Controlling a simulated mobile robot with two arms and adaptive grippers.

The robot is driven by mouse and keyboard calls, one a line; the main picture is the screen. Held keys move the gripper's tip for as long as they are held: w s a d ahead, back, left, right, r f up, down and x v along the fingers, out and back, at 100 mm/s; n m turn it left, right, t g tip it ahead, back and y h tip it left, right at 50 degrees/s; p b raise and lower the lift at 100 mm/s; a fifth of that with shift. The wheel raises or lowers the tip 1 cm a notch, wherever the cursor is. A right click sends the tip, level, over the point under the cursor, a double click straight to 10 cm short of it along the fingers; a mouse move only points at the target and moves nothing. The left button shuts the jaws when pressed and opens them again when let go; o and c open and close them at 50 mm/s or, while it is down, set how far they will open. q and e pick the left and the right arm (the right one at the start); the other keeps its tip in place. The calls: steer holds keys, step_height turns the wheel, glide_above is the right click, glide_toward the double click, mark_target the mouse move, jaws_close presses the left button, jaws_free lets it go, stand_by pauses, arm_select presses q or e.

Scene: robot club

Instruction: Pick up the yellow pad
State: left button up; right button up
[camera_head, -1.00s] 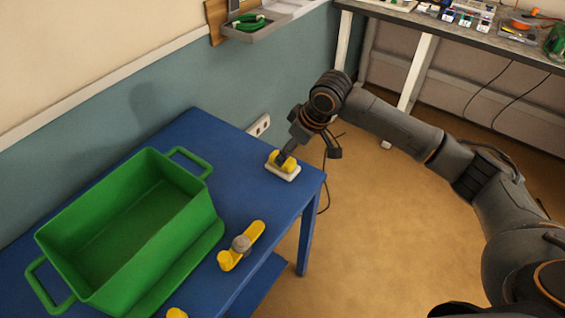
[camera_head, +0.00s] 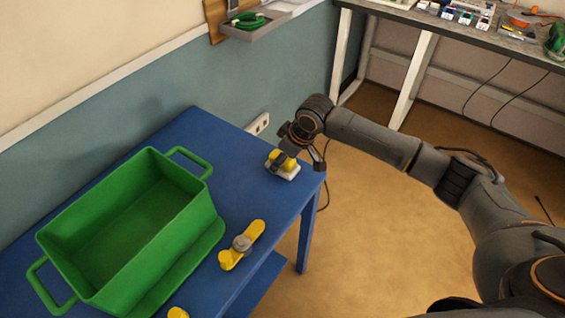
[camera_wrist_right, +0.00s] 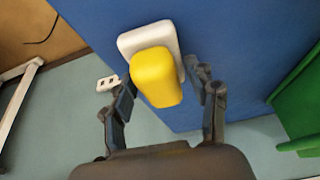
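The yellow pad (camera_head: 290,164) is a rounded block on a white base (camera_head: 283,174) at the far right corner of the blue table. In the right wrist view the yellow pad (camera_wrist_right: 156,77) stands out from its white base (camera_wrist_right: 150,37). My right gripper (camera_wrist_right: 161,84) is open, with one finger on each side of the pad; I cannot tell whether either finger touches it. In the head view my right gripper (camera_head: 299,151) is at the pad and partly hides it. My left gripper is not in view.
A large green crate (camera_head: 150,255) stands on the left of the blue table (camera_head: 232,160). A yellow piece with a grey knob (camera_head: 241,245) lies near the front edge. Another yellow thing (camera_head: 177,313) is cut off below. A wall socket (camera_head: 259,124) is behind the table.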

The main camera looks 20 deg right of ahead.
steer(key=c, duration=0.6)
steer(key=shift+o, duration=0.2)
steer(key=shift+r, duration=0.45)
step_height(320, 180, up, 2)
steer(key=shift+r+b, duration=0.25)
steer(key=shift+b, duration=0.1)
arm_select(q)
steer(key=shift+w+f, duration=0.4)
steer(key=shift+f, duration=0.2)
arm_select(e)
steer(key=s+a+r, duration=0.1)
steer(key=s+r, duration=0.8)
steer(key=s, duration=0.5)
steer(key=shift+a+r, duration=0.3)
steer(key=shift+a, duration=0.1)
